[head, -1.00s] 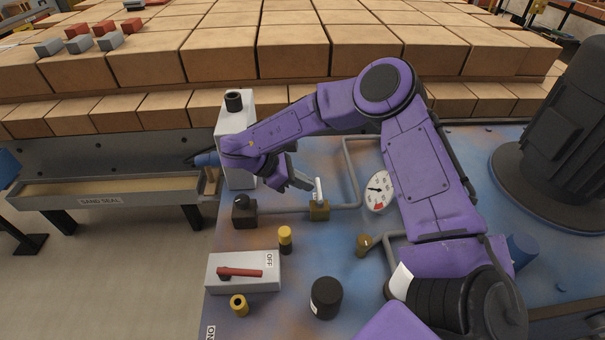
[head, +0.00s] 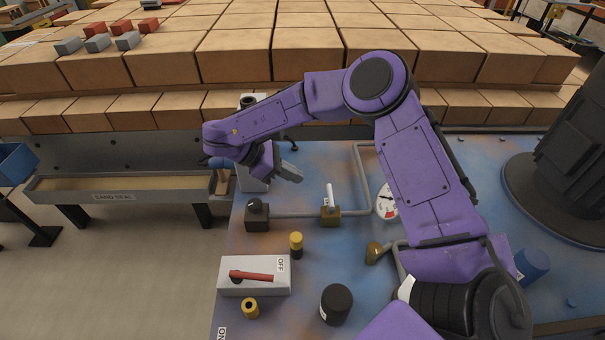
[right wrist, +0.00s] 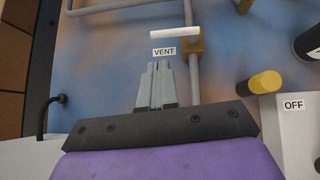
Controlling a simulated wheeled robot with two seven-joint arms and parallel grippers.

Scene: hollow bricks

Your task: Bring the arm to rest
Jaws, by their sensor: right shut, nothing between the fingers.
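My right arm, purple, reaches from the lower right across the blue panel (head: 330,255) in the head view. My right gripper (head: 293,172) is shut and empty, above the panel and behind the brass valve (head: 330,214) with the white handle. In the right wrist view the closed grey fingers (right wrist: 158,70) point toward the VENT label (right wrist: 164,52). The white valve handle (right wrist: 175,32) lies just past them, apart from the fingertips. My left gripper does not show in either view.
A switch box (head: 253,277) with a red lever, yellow-topped knobs (head: 296,243), a black knob (head: 336,303) and a gauge (head: 387,203) stand on the panel. A dark motor (head: 565,165) is at right. Stacked bricks (head: 380,30) fill the back. The SAND SEAL trough (head: 120,189) is at left.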

